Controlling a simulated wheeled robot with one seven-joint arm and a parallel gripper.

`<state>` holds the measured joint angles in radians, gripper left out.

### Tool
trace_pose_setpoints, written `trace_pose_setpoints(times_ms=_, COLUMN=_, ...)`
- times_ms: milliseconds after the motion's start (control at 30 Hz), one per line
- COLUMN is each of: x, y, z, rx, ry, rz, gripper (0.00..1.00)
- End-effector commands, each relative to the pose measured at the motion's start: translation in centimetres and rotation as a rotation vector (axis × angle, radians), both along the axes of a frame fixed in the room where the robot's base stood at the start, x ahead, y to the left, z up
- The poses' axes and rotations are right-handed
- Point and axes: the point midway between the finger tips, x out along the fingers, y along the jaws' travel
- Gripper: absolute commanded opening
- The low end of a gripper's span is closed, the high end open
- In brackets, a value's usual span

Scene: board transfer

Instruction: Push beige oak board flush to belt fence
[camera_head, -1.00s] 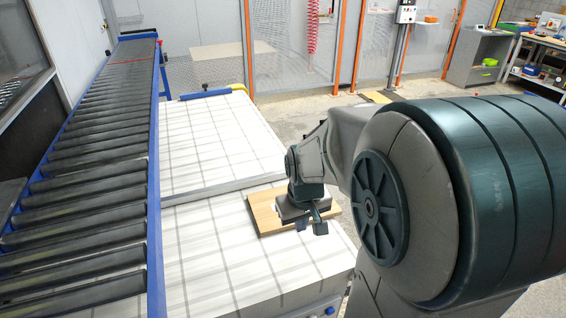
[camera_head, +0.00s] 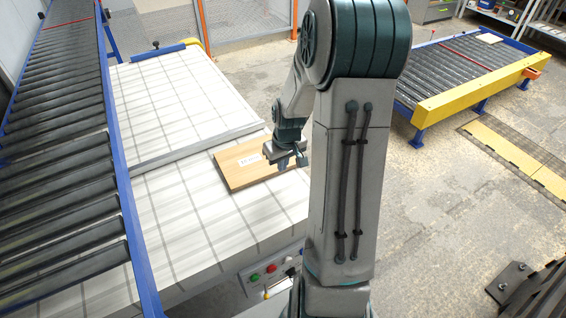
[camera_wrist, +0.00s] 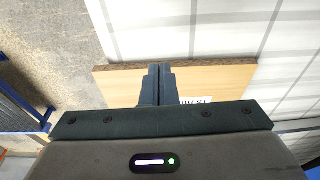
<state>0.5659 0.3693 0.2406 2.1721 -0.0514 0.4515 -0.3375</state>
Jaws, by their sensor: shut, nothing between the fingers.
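The beige oak board (camera_head: 236,174) lies flat on the white gridded table, with a small white label on top. Its far edge runs roughly along a raised grey strip (camera_head: 185,150) crossing the table, with a narrow gap visible; I cannot tell whether this strip is the belt fence. My gripper (camera_head: 290,163) is shut and empty at the board's right part. In the wrist view the closed fingers (camera_wrist: 157,86) overlap the board (camera_wrist: 113,88) and partly hide its label; contact is unclear.
A roller conveyor (camera_head: 60,97) with a blue side rail runs along the table's left side. The white table (camera_head: 180,215) is clear around the board. A control panel with buttons (camera_head: 268,272) is on its front. Another conveyor (camera_head: 460,70) with a yellow side stands at right.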

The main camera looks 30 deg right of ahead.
Motion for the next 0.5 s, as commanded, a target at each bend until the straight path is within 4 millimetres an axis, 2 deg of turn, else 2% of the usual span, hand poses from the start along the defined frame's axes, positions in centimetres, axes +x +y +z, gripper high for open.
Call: trace_pose_setpoints(times_ms=500, x=0.7, y=0.0, z=-2.7, rx=0.0, ry=0.0, rz=0.001, gripper=0.0)
